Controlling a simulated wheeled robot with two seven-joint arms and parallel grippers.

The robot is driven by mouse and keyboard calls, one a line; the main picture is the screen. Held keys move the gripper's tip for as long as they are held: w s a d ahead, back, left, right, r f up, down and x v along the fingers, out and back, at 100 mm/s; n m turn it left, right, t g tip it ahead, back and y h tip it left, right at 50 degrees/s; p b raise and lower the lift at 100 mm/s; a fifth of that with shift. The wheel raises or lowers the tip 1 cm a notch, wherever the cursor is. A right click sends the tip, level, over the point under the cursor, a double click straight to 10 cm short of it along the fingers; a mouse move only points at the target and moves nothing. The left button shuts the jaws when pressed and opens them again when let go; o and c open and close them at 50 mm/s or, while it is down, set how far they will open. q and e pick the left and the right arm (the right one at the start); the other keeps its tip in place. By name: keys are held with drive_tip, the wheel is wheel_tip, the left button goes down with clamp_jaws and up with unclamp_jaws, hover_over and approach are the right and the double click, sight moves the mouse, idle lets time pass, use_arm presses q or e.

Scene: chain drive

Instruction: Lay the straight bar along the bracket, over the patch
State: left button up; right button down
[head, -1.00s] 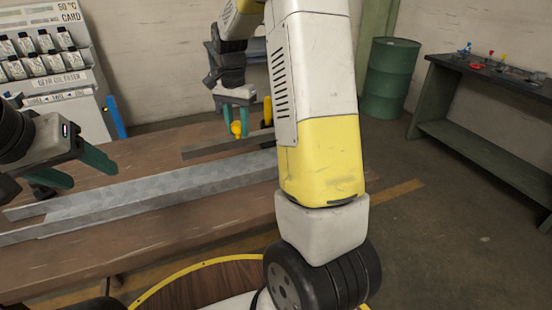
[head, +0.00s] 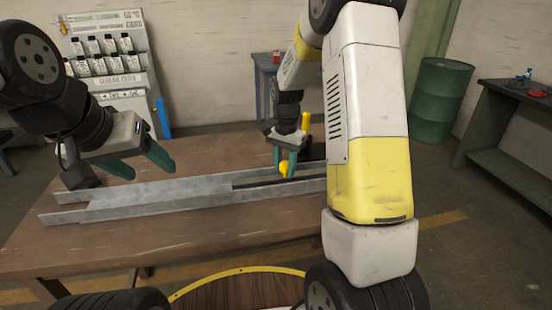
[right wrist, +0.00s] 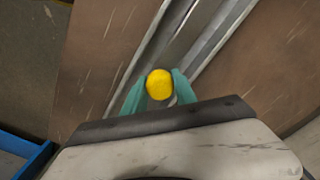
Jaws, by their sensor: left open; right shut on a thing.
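The bracket (head: 140,206) is a long grey metal channel lying along the table, and it also shows in the right wrist view (right wrist: 223,38). The straight bar (head: 252,184) is a thin dark strip with a yellow knob (head: 284,170). My right gripper (head: 286,162) is shut on the knob, which sits between the teal fingers in the right wrist view (right wrist: 159,85). The bar runs along the right part of the bracket, apparently between its walls; I cannot tell whether it touches. The patch is not distinguishable. My left gripper (head: 141,166) is open and empty above the bracket's left part.
The brown table (head: 190,237) is clear in front of the bracket. A yellow post (head: 305,121) stands behind my right gripper. A bottle rack (head: 108,60) stands behind the table. A green barrel (head: 440,100) and a dark bench (head: 505,150) are at the right.

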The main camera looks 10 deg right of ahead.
sight(285, 163)
drive_tip(key=shift+f, duration=0.2)
drive_tip(key=shift+f, duration=0.2)
drive_tip(key=c, duration=1)
unclamp_jaws()
wheel_tip(285, 163, up, 12)
drive_tip(key=s+r+n+t+y, duration=0.1)
drive_tip(key=s+r+n+t, duration=0.25)
drive_tip(key=s+r, duration=0.7)
drive_tip(key=s+a+n+t+y, duration=0.1)
drive_tip(key=s+n, duration=0.4)
drive_tip(key=s, duration=0.8)
drive_tip(key=shift+s+a+f+n+t, duration=0.4)
drive_tip(key=shift+a+t, duration=0.2)
drive_tip(key=shift+t, duration=0.25)
